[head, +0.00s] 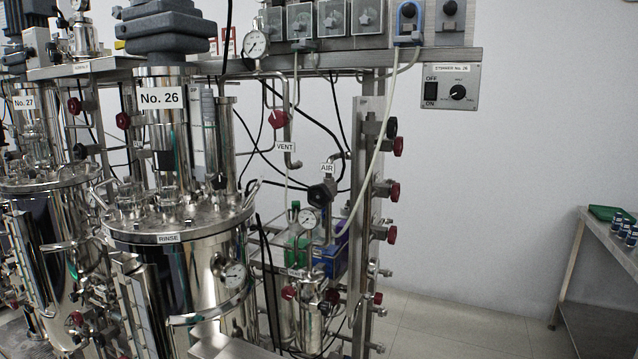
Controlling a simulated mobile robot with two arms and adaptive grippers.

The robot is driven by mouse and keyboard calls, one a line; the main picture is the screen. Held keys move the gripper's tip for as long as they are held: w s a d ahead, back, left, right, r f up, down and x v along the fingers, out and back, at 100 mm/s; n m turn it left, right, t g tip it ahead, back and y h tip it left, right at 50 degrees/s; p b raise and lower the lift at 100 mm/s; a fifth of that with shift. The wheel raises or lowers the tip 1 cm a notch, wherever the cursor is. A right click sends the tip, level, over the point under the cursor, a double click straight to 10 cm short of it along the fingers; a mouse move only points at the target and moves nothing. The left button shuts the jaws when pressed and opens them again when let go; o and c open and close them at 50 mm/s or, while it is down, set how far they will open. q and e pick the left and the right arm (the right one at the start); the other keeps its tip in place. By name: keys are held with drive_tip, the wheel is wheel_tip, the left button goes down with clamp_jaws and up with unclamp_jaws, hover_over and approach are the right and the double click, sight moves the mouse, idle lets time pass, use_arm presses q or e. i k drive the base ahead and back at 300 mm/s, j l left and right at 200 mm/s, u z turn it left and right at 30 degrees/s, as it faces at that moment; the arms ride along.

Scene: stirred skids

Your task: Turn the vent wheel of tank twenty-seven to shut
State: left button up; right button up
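Tank No. 27 (33,215) is a shiny steel vessel at the far left, partly cut off by the picture's edge, with its number label (24,102) on the column above. Two red wheels, one (74,105) nearer that column and one (123,120) between the two tanks, stand on pipes at its right. I cannot read a vent label by either, so I cannot tell which is its vent wheel, nor whether it is open or shut. Neither of my grippers is in view.
Tank No. 26 (190,280) stands in front, right of tank No. 27. A red wheel (278,119) sits above a VENT label (285,147) at its right. Several red knobs line a steel post (362,230). A side table (606,240) is far right; floor between is clear.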

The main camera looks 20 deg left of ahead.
sight(82, 154)
drive_tip(key=u, duration=1.8)
drive_tip(key=i+j+z, duration=0.1)
drive_tip(key=i+j, duration=0.15)
drive_tip(key=i, duration=0.25)
drive_tip(key=i+j+z, duration=0.1)
drive_tip(key=i+j, duration=0.2)
drive_tip(key=i, duration=0.2)
drive_tip(key=i+j+z, duration=0.1)
drive_tip(key=i+j, duration=0.25)
drive_tip(key=i, duration=0.15)
